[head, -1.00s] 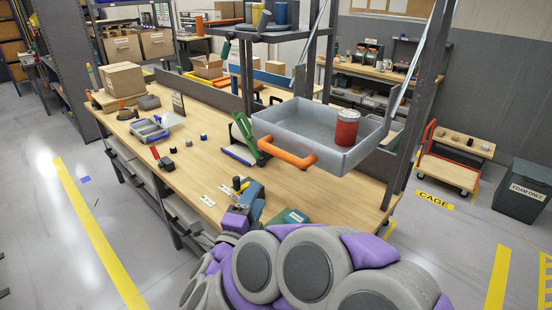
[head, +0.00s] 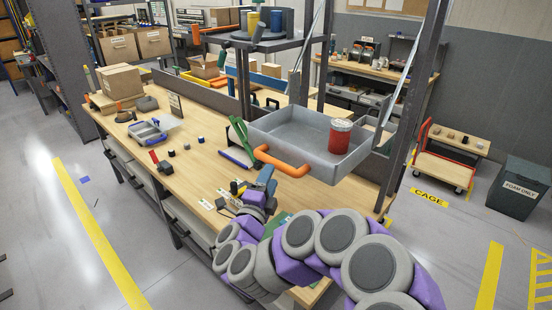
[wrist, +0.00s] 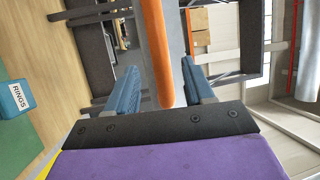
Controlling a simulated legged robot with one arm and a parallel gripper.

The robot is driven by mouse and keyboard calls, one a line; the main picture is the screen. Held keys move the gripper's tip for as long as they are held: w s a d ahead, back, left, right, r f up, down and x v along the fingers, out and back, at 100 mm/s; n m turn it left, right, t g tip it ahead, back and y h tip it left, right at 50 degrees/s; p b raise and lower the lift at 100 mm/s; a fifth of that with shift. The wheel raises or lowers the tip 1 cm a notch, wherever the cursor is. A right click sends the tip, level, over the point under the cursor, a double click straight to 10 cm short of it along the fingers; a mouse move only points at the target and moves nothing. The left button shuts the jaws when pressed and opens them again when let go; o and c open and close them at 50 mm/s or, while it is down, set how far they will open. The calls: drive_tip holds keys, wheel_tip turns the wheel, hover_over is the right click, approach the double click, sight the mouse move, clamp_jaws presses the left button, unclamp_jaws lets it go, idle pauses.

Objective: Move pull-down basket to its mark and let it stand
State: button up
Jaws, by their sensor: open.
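The pull-down basket (head: 293,135) is a shallow grey tray with an orange handle (head: 282,165) on its near side. It hangs in a dark frame above the workbench, with a red can (head: 340,136) inside. My gripper (head: 267,178) is just below the handle in the head view, its blue fingers pointing up. In the wrist view my gripper (wrist: 160,75) is open, and the orange handle (wrist: 155,45) appears between the two fingers. I cannot tell whether they touch it. I cannot make out the basket's mark.
The wooden workbench (head: 205,180) holds a green clamp-like tool (head: 240,130), a grey bin (head: 149,132) and small loose parts. Dark posts (head: 402,115) flank the basket. A shelf with cups (head: 265,38) is above.

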sight(276, 164)
drive_tip(key=x, duration=0.6)
drive_tip(key=shift+w+b, duration=0.35)
drive_tip(key=shift+c, duration=0.3)
clamp_jaws()
